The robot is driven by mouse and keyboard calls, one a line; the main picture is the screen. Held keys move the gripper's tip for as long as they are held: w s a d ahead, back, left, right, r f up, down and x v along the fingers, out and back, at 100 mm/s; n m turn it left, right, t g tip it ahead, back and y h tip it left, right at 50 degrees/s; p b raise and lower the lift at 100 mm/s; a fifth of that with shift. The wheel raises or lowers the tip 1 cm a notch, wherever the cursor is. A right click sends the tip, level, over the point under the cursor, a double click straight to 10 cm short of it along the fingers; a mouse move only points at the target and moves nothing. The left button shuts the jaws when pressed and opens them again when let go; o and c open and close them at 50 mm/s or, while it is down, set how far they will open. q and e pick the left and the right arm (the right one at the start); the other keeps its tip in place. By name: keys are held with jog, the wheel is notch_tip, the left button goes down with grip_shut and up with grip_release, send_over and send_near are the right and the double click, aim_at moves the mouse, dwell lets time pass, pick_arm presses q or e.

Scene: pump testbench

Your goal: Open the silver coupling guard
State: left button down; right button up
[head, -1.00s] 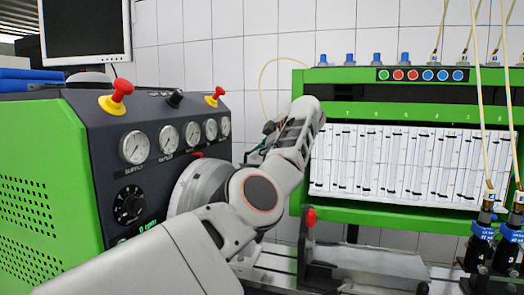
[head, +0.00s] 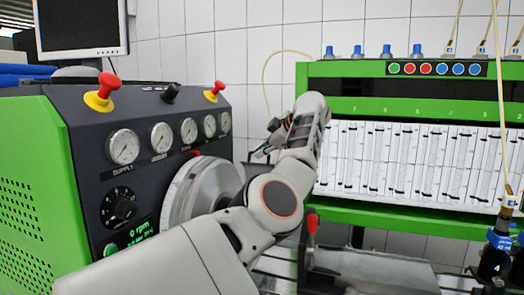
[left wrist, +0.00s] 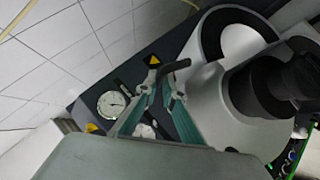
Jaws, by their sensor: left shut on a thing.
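Whether the guard is lifted cannot be told. My right gripper is in neither view.
The green console (head: 45,160) with gauges and red knobs stands at the left. A green test rig (head: 440,80) with glass tubes stands at the right, near my left wrist. Dark injectors with blue collars (head: 494,255) hang at the lower right. A red-tipped lever (head: 312,222) stands below the wrist.

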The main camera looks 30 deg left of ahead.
pick_arm(q)
jog(key=shift+a+r, duration=0.25)
jog(key=shift+r, duration=0.35)
jog(key=c, duration=2.2)
grip_release()
jog(key=shift+o, duration=0.2)
jog(key=shift+s+d+f, duration=0.1)
jog(key=shift+f, duration=0.1)
jog(key=shift+f, duration=0.15)
